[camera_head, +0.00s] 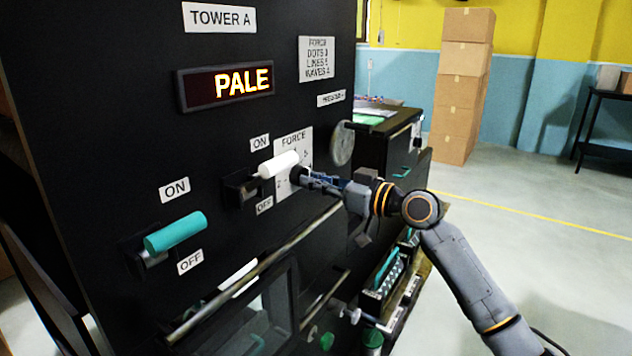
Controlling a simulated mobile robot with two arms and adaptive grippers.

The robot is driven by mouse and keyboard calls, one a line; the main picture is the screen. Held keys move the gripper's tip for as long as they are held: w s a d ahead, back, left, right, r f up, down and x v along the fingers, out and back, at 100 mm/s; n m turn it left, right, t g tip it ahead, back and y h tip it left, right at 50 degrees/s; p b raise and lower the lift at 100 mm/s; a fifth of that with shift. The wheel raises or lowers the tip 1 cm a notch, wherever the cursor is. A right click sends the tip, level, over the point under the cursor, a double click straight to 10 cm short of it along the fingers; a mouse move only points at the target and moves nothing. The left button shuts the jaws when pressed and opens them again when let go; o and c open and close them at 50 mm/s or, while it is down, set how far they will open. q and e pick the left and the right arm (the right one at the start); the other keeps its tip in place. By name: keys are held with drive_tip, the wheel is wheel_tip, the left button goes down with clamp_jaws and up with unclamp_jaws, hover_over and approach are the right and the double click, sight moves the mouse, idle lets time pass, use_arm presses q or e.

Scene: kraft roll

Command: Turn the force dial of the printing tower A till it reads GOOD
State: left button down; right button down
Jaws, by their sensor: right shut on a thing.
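Printing tower A (120,95) is a tall black panel on the left, with a white TOWER A label (219,17) on top. Its display (226,84) reads PALE in lit letters. The force dial (297,175) is a dark knob on a white FORCE scale plate (293,145). My right gripper (306,178) reaches in from the right and is shut on the dial. The gripper and a white lever handle cover much of the scale, so I cannot tell the dial's setting. My left gripper is not in view.
The white lever (279,164) sits just left of the dial, close to my gripper. A teal lever (175,232) is lower left. A FORCE note (317,59) lists dots, lines and waves. A round grey disc (342,144) is right of the dial. Stacked boxes (461,90) stand behind; floor at right is clear.

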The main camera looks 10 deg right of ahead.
drive_tip(key=shift+r, duration=0.1)
drive_tip(key=c, duration=1.4)
unclamp_jaws()
drive_tip(key=v, duration=1.2)
